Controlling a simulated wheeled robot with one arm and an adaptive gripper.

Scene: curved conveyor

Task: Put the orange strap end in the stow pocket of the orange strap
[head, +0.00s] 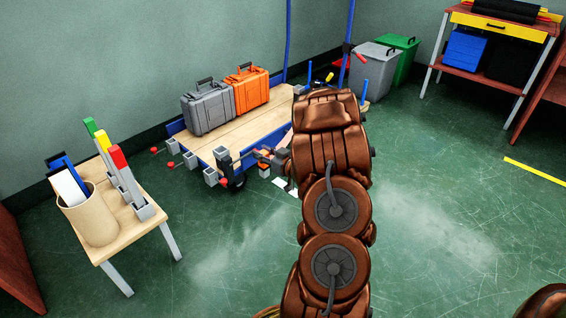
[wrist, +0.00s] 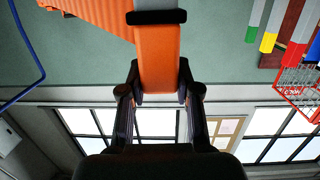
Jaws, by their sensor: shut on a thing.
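In the wrist view my gripper (wrist: 159,88) has its two dark fingers closed on the sides of an orange strap end (wrist: 160,62). The orange strip runs straight up between the fingers to a black bar (wrist: 157,17) lying across it, with a grey piece above. In the head view my brown arm blocks much of the cart's right side. A small orange piece (head: 264,168) shows at the cart's front edge, left of my arm; I cannot tell whether it is the strap end. I cannot make out the stow pocket in either view.
A cart (head: 160,124) carries a grey case (head: 208,108) and an orange case (head: 247,88); small grey boxes (head: 190,173) line its front edge. A small table (head: 118,232) with a tan holder (head: 90,215) and coloured posts stands at left. Floor at right is clear.

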